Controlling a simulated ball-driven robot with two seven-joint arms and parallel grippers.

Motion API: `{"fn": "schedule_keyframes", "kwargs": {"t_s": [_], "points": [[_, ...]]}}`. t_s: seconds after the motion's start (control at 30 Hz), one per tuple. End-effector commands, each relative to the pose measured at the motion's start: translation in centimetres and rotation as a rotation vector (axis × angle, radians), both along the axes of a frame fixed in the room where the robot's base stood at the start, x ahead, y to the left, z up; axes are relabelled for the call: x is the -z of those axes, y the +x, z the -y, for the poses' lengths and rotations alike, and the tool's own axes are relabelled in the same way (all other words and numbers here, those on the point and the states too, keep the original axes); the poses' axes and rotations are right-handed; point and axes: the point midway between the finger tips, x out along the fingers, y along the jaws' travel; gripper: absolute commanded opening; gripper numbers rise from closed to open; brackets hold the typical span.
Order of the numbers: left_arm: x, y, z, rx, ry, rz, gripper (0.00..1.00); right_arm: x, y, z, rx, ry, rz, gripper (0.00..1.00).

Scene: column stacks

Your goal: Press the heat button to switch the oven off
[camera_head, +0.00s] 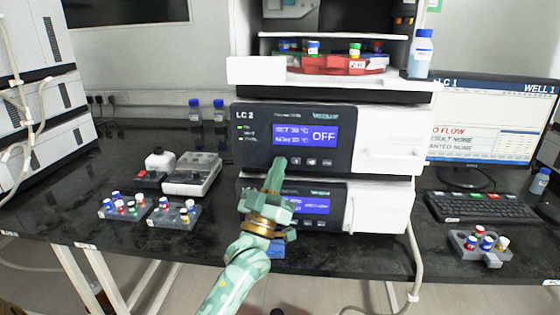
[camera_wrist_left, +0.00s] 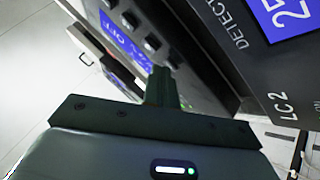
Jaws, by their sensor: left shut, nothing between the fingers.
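The oven (camera_head: 345,150) is the upper dark-fronted LC 2 unit in the head view. Its blue display (camera_head: 306,135) reads OFF in large letters, beside smaller set and now temperatures. A row of small buttons (camera_head: 312,161) lies below the display. My left gripper (camera_head: 279,163) is shut and empty, pointing up at the left end of this row and covering part of it. In the left wrist view its fingertips (camera_wrist_left: 160,74) are close to the oven's buttons (camera_wrist_left: 152,43). I cannot tell whether they touch. The heat button's label is not readable. My right gripper is not in view.
A detector unit (camera_head: 335,222) with its own blue display sits directly below the oven, partly behind my left gripper. Vial racks (camera_head: 120,214) and a small white instrument (camera_head: 192,177) stand left. A keyboard (camera_head: 475,208) and monitor (camera_head: 490,120) stand right.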

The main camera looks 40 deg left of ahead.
Motion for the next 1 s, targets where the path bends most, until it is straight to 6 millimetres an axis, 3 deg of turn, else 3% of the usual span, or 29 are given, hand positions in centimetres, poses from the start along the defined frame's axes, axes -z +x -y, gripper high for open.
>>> {"fn": "schedule_keyframes", "kwargs": {"t_s": [1.0], "points": [[-0.1,-1.9,1.2,0.001,-0.001,0.000,0.00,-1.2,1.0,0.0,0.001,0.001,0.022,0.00]]}}
